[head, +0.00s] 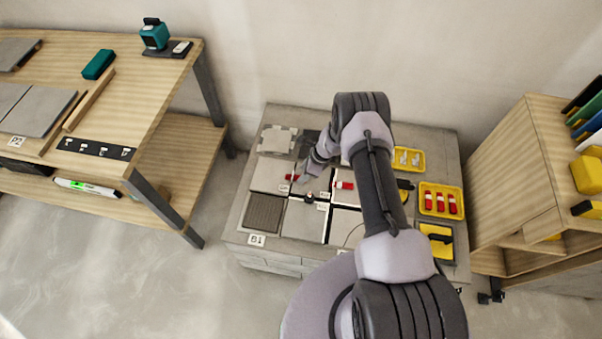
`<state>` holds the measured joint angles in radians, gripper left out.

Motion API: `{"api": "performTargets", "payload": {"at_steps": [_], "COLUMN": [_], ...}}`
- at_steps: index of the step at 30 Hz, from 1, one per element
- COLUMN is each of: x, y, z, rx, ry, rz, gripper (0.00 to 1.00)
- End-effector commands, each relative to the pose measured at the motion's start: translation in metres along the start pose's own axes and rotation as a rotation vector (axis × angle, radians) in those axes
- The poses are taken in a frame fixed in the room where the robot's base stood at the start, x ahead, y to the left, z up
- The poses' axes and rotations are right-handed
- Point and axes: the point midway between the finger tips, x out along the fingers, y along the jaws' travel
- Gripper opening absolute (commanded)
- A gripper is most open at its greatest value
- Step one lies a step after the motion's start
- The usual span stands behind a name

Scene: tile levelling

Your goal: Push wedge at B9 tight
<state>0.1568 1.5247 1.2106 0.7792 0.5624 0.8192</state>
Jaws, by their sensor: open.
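Grey tiles (305,222) lie on the low work block (236,222), with dark joints between them. One red wedge (291,178) sits at the left joint, right beside my gripper (303,177). A second red wedge (344,185) lies to the right, near the middle of the tiles. Small white labels (308,197) stand by the joints, too small to read, so I cannot tell which is B9. My gripper is open, low over the tiles; its fingertips are small and partly hidden by my wrist. I cannot tell whether it touches the left wedge.
A yellow tray (426,201) with red wedges and another with white clips (408,160) stand at the block's right side. A label B1 (256,240) is at the front left. A wooden bench (150,75) is at left, a wooden shelf (515,185) at right. My arm hides the block's middle right.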

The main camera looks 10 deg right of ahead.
Motion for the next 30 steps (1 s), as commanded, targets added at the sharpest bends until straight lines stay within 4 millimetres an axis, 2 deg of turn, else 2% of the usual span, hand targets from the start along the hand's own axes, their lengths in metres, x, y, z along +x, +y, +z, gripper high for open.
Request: {"api": "performTargets", "payload": {"at_steps": [1,6,12,16,22,24,26,29,30], "x": [-0.02,-0.074,-0.125,-0.143,-0.148,-0.158,-0.181,-0.255,-0.29], "y": [-0.001,-0.001,-0.001,-0.001,0.0,-0.004,-0.01,-0.015,-0.012], "z": [0.003,0.004,0.003,0.002,0.001,0.007,0.023,0.069,0.089], "rx": [0.001,0.001,0.002,0.0,-0.001,-0.023,-0.078,-0.256,-0.344], "ry": [0.0,-0.001,-0.001,-0.001,0.0,-0.002,-0.004,-0.005,-0.001], "rz": [-0.002,-0.003,-0.002,-0.002,0.0,-0.007,-0.019,-0.054,-0.07], "gripper": [0.44,0.44,0.44,0.44,0.44,0.44,0.44,0.44,0.44]}}
